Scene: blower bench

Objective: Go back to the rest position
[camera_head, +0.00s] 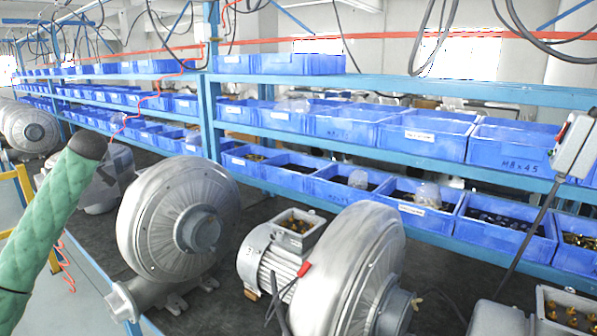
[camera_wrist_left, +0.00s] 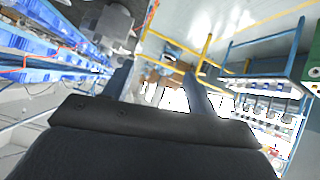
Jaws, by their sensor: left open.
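My left gripper (camera_wrist_left: 157,75) shows in the left wrist view, its two dark fingers apart with nothing between them. That view is tilted, with floor and yellow rails beyond the fingers. In the head view only my left arm in a green sleeve shows at the left edge, ending in a dark cap; its gripper is out of that picture. My right gripper is in neither view.
Silver blowers stand on the dark bench: one at centre left (camera_head: 160,225), one at the front (camera_head: 345,270). A blue rack (camera_head: 400,85) with blue bins (camera_head: 505,228) runs behind them. Hoses and cables hang above. A yellow rail (camera_head: 24,190) is at the left.

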